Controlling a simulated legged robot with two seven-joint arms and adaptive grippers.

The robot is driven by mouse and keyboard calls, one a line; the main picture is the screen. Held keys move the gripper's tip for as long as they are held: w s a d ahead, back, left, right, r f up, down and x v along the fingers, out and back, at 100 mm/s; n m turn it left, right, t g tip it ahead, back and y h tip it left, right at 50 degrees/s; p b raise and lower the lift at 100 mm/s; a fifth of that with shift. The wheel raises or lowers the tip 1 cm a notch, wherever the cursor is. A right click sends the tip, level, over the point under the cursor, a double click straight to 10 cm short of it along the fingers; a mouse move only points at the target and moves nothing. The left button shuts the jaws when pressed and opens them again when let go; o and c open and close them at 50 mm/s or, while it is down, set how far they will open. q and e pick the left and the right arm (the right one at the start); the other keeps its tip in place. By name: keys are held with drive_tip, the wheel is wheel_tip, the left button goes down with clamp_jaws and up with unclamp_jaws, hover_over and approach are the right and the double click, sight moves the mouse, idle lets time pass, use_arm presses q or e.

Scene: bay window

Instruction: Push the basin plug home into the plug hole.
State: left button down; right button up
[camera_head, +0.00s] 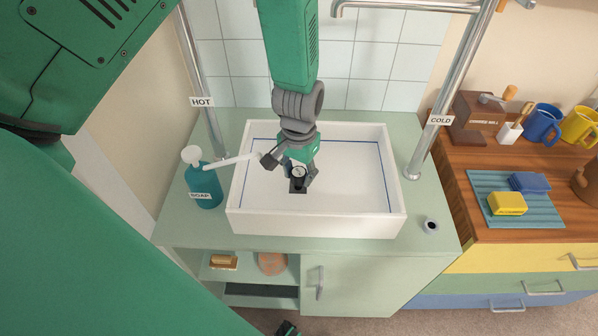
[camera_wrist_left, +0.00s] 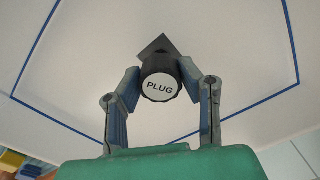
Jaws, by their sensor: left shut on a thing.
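The basin plug (camera_wrist_left: 160,87) has a black ridged rim and a white face marked PLUG. My left gripper (camera_wrist_left: 160,80) is shut on it, one finger on each side. In the head view the left gripper (camera_head: 299,176) reaches down into the white basin (camera_head: 318,224) with the plug (camera_head: 298,171) between its fingers. A dark square around the plug hole (camera_head: 297,188) lies on the basin floor just below the plug. It also shows behind the plug in the wrist view (camera_wrist_left: 157,45). The hole itself is hidden, so I cannot tell whether the plug touches it.
A blue soap bottle (camera_head: 203,182) stands left of the basin, its white spout reaching over the rim close to my left wrist. HOT (camera_head: 210,130) and COLD (camera_head: 425,135) pipes rise on either side. A small dark-topped round item (camera_head: 430,227) sits on the counter at right.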

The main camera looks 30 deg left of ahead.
sight(299, 172)
use_arm(q)
drive_tip(key=shift+p, duration=0.35)
drive_tip(key=shift+f+b, duration=0.7)
drive_tip(key=shift+f, duration=0.6)
drive_tip(key=c, duration=1)
unclamp_jaws()
drive_tip(key=shift+r, duration=0.2)
wheel_tip(299, 172, up, 10)
drive_tip(key=shift+r, duration=0.8)
